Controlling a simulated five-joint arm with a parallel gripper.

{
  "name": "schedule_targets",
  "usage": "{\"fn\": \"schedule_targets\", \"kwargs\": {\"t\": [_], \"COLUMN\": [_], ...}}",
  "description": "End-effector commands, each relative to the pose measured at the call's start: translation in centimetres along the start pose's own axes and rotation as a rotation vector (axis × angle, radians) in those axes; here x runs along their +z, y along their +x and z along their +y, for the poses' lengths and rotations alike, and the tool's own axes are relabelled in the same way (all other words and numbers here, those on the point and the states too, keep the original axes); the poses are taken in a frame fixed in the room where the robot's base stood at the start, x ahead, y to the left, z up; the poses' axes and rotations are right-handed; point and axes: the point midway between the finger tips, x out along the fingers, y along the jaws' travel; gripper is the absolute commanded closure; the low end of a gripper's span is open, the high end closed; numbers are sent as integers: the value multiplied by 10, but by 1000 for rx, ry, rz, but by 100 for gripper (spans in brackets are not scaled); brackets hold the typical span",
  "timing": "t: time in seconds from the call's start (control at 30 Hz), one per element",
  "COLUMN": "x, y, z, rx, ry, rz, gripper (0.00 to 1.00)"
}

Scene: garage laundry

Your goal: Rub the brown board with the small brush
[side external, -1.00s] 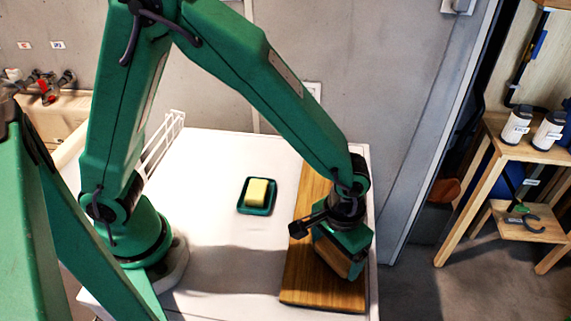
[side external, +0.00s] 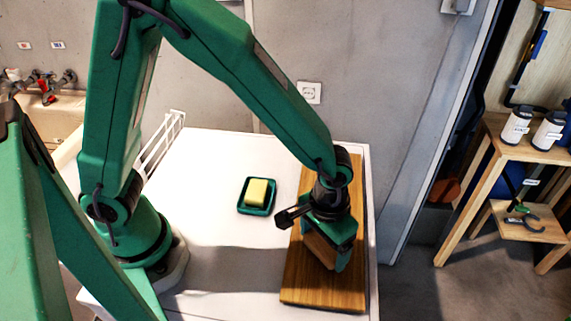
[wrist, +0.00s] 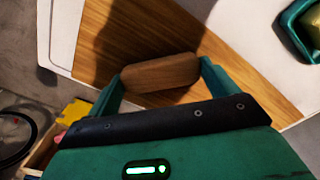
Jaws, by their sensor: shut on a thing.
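My gripper (side external: 332,258) is over the brown board (side external: 324,290), which lies flat along the right side of the white top. The gripper is shut on the small brush (side external: 321,249), which shows a brown wooden back. In the wrist view the brush (wrist: 160,73) sits crosswise between the two green fingers of my gripper (wrist: 160,80), with the board (wrist: 220,70) below it. Its bristles are hidden, so I cannot tell whether they touch the board.
A green dish (side external: 243,208) holding a yellow sponge or soap (side external: 257,191) stands left of the board. The white top (side external: 225,160) is otherwise clear. A white wire rack (side external: 165,150) is at the back left. A wooden shelf (side external: 510,150) with bottles stands apart at the right.

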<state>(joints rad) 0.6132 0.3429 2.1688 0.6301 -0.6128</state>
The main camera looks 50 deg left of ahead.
Motion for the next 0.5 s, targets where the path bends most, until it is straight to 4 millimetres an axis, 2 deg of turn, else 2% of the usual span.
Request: {"fn": "schedule_targets", "kwargs": {"t": [0.33, 0.5], "x": [23, 9], "y": [0, 0], "z": [-23, -34], "rx": [0, 0], "ry": [0, -3], "rz": [-1, -1], "gripper": [36, 36]}}
